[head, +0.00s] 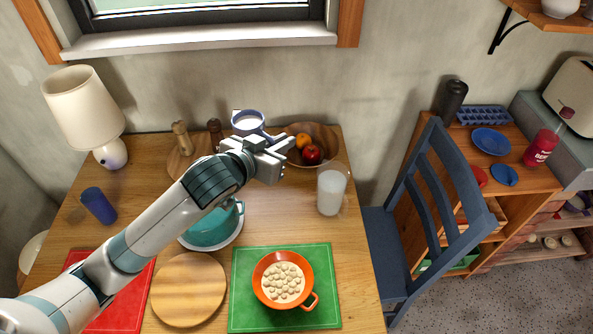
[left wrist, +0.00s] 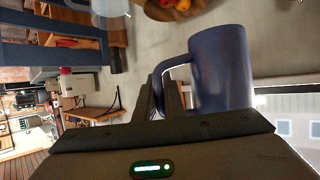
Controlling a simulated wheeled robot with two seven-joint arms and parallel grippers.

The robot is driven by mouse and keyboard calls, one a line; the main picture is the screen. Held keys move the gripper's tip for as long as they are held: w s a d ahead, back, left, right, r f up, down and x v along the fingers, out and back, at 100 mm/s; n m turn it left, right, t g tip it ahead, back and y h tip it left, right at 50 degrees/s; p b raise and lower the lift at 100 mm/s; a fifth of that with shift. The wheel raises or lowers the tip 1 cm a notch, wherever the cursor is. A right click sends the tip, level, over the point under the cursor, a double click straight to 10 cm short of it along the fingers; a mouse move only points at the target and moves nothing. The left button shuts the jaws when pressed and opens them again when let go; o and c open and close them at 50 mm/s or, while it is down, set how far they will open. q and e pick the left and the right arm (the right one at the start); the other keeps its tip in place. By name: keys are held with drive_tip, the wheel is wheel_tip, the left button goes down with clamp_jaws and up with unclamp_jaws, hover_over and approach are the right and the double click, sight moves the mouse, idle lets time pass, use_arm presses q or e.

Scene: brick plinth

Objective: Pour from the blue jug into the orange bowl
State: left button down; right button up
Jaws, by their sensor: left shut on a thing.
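The blue jug (head: 247,123) is at the back of the table below the window, its mouth facing up and white contents showing inside. My left gripper (head: 270,143) is at its near right side, shut on its handle. In the left wrist view the jug (left wrist: 222,70) fills the space ahead of the gripper, with its handle at the fingers (left wrist: 168,98). I cannot tell whether its base touches the table. The orange bowl (head: 265,293) stands on a green mat (head: 325,262) at the front, holding pale round pieces. My right gripper is out of view.
A teal pot (head: 212,232) stands partly under my left arm. A frosted glass (head: 331,190) stands right of centre, and a fruit bowl (head: 325,135) beside the jug. A round board (head: 188,290) lies left of the green mat. A blue chair (head: 425,205) stands at the right.

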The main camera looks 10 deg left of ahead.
use_arm(q)
drive_tip(key=a+r+n+t+y+b, duration=0.1)
drive_tip(key=a+r+n+y+b, duration=0.2)
drive_tip(key=a+r, duration=0.6)
drive_tip(key=shift+w+r+n+y, duration=0.2)
drive_tip(key=shift+r+n+y, duration=0.5)
drive_tip(key=shift+r+y, duration=0.45)
drive_tip(key=shift+d+r, duration=0.1)
